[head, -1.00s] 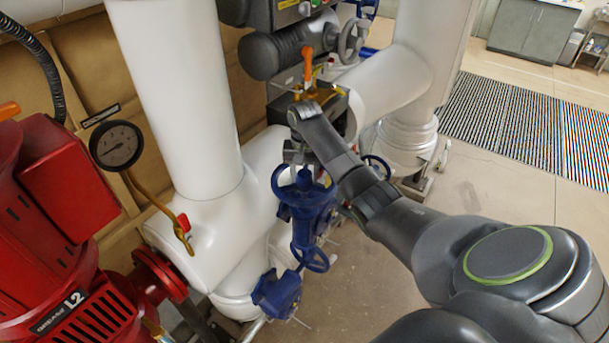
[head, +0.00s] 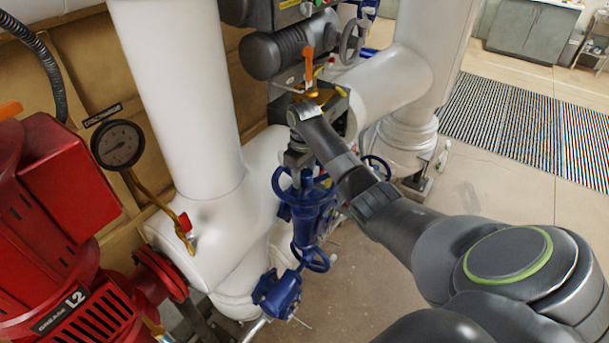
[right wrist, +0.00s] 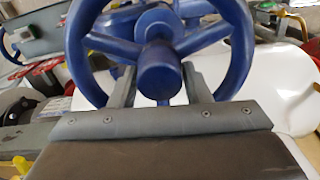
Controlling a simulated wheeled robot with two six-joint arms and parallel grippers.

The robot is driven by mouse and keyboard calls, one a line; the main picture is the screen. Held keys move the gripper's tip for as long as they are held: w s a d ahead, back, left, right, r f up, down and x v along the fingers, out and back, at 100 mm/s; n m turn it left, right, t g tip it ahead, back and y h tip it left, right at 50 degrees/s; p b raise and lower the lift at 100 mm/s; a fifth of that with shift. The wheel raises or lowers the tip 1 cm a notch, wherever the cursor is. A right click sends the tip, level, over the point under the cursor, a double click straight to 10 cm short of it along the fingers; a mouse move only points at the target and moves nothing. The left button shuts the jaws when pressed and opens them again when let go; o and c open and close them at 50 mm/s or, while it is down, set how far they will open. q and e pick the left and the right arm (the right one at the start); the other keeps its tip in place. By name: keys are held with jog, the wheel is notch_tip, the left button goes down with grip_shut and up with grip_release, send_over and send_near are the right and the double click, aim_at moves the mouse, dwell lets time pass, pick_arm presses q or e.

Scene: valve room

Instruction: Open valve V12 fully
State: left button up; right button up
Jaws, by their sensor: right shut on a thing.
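A blue handwheel (head: 280,184) on a blue valve body (head: 308,222) stands in the middle of the head view, in front of white pipes. I cannot read a V12 label on it. My right gripper (head: 299,170) points down at the wheel from above. In the right wrist view the wheel's rim (right wrist: 240,45), spokes and round hub (right wrist: 158,70) fill the top. The fingers of the right gripper (right wrist: 160,88) stand on either side of the hub, shut on the handwheel. The fingertips are partly hidden behind it. My left gripper is not in view.
A red pump (head: 60,230) and a pressure gauge (head: 117,145) are at the left. A thick white pipe (head: 180,100) rises beside the valve. An orange lever (head: 309,68) and a grey handwheel (head: 352,42) are behind my right arm.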

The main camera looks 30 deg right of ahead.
jog(key=n, duration=0.6)
jog(key=shift+s+f, duration=0.3)
jog(key=shift+s, duration=0.05)
jog(key=n, duration=0.6)
jog(key=shift+d+r, duration=0.15)
jog(key=o, duration=0.9)
jog(key=shift+r, duration=0.1)
jog(key=shift+o, duration=0.3)
jog(key=shift+s+d, duration=0.1)
jog(key=shift+s, duration=0.05)
jog(key=shift+r, duration=0.1)
